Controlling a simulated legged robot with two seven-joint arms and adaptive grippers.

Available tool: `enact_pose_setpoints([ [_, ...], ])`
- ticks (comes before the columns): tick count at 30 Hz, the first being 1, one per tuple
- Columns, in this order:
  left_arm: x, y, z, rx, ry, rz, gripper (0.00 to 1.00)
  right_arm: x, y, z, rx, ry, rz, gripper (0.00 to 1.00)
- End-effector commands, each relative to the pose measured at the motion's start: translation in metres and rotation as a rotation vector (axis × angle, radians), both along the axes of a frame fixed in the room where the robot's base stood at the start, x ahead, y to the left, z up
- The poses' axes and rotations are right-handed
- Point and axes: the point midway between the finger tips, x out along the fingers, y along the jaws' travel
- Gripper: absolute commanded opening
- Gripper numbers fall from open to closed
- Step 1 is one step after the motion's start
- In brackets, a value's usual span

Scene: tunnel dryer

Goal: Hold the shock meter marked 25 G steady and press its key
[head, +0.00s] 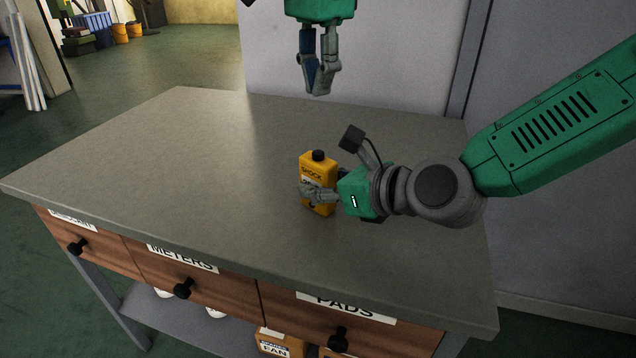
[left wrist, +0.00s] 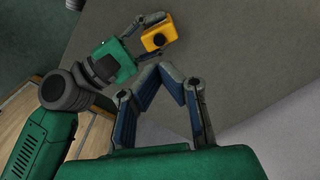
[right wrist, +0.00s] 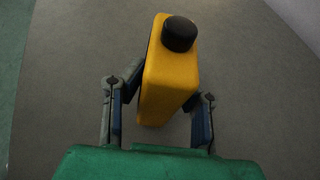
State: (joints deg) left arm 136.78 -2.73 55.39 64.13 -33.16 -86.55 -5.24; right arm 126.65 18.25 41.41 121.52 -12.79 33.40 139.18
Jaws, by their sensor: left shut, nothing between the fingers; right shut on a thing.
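The yellow shock meter (head: 318,172) stands upright on the grey tabletop, with a round black key (head: 319,155) on its top. Its label reads SHOCK; the lower marking is hidden by my fingers. My right gripper (head: 318,194) is shut on the meter's lower body from the right. The right wrist view shows the meter (right wrist: 168,85) between the fingers, its key (right wrist: 179,34) clear of them. My left gripper (head: 319,90) is shut and empty, pointing down above the table's back edge, higher than the meter and apart from it. The left wrist view shows the meter (left wrist: 158,32) beyond the left fingertips.
The tabletop (head: 180,150) is otherwise bare, with free room to the left. Drawers along the front carry labels, METERS (head: 183,258) and PADS (head: 345,306) among them. A pale wall panel (head: 350,50) stands behind the table. A box marked FAN (head: 279,345) sits below.

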Motion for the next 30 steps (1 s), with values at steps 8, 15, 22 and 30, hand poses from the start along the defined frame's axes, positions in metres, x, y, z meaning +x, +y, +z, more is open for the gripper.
enact_pose_setpoints([
  [8, 0.001, 0.000, 0.000, -0.001, -0.004, -0.001, 0.00, 0.000, 0.000, 0.000, 0.001, -0.001, 0.000, 0.00],
  [15, 0.019, 0.014, -0.004, -0.046, -0.179, -0.065, 0.00, 0.000, 0.000, 0.000, 0.000, 0.000, 0.000, 0.00],
  [22, 0.030, 0.020, 0.000, -0.174, -0.489, -0.267, 0.00, 0.000, 0.001, 0.000, -0.001, -0.001, 0.000, 0.00],
  [30, 0.006, 0.006, 0.011, -0.325, -0.699, -0.492, 0.00, 0.000, 0.000, 0.000, 0.000, 0.000, 0.000, 0.00],
])
